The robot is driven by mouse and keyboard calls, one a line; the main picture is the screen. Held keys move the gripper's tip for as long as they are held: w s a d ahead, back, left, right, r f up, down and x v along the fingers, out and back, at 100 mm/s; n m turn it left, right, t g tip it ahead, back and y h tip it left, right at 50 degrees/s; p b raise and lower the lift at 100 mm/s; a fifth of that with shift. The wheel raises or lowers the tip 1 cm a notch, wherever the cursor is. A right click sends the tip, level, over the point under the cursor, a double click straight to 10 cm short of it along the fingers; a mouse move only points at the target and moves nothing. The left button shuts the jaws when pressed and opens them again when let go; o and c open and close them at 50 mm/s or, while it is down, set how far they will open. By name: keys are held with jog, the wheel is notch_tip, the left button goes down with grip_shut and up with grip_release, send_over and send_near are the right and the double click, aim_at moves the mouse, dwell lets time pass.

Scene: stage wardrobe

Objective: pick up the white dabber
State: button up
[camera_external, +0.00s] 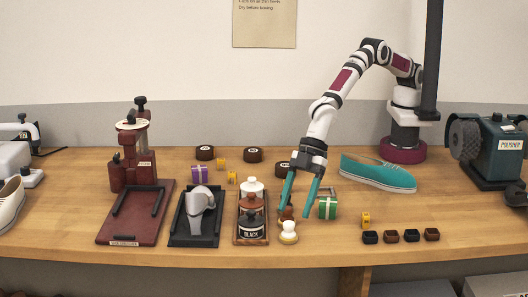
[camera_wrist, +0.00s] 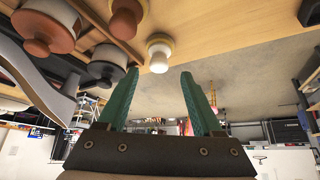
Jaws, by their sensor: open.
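The white dabber (camera_external: 289,227), a small white knob on a tan base, stands on the table near the front, just right of the bottle tray. It also shows in the wrist view (camera_wrist: 159,55), just beyond the fingertips. My gripper (camera_external: 295,215) has teal fingers, pointing down, open and empty. In the wrist view the open fingers (camera_wrist: 159,75) stand on either side of the line to the dabber, with no contact visible. A brown dabber (camera_external: 287,213) stands right behind the white one, partly hidden by a finger; it also shows in the wrist view (camera_wrist: 125,18).
A wooden tray (camera_external: 238,240) with white, brown and black bottles stands close on the left. Several small dark pots (camera_external: 391,236) and a teal shoe (camera_external: 378,172) lie farther right. Bare table lies in front of the green box.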

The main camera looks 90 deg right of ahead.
aim_at(290, 222)
jog(key=x, duration=0.4)
jog(key=shift+r, duration=0.1)
grip_shut()
